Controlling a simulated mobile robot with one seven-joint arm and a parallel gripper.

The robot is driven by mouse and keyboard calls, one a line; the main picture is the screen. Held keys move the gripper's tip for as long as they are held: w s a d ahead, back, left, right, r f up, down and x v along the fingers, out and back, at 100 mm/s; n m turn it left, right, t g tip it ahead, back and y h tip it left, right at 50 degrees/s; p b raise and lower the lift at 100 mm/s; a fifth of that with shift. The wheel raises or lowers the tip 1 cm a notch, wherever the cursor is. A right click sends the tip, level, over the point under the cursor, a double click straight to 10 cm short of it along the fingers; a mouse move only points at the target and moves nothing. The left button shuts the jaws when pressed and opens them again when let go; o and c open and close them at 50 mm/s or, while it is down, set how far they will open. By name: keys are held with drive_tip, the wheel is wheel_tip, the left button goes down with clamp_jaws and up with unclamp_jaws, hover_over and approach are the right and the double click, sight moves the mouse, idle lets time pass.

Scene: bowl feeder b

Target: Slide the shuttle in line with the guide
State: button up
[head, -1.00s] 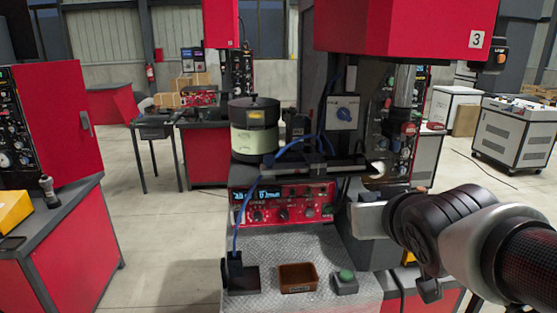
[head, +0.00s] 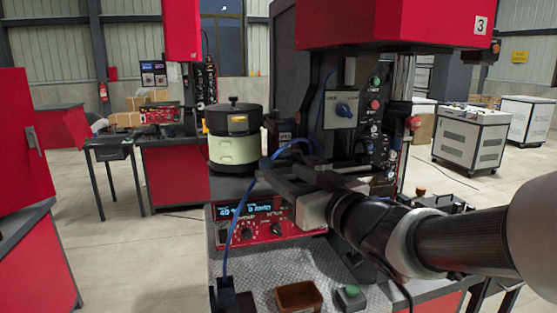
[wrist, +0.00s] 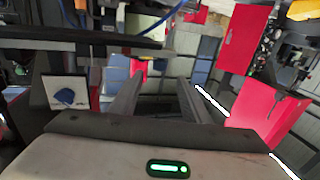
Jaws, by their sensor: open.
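My gripper (head: 278,178) is in front of the dark feeder rail at the middle of the station, with its fingers pointing left and away. In the wrist view its two fingers (wrist: 160,85) stand apart with a gap between them, and I see nothing held. A long dark bar (wrist: 75,44), which looks like the guide rail, crosses the upper left of the wrist view beside the fingers. The shuttle cannot be made out clearly; my gripper and arm cover much of the rail in the head view. The feeder bowl (head: 234,150) stands left of the gripper.
A red control box (head: 262,226) with a lit display sits below the gripper. A blue cable (head: 228,240) runs in front of it. A brown tray (head: 299,298) and a green button (head: 351,293) are on the bench. A panel with a blue knob (head: 343,109) stands behind.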

sight(263, 160)
drive_tip(key=x, duration=1.3)
drive_tip(key=shift+w, duration=0.15)
clamp_jaws()
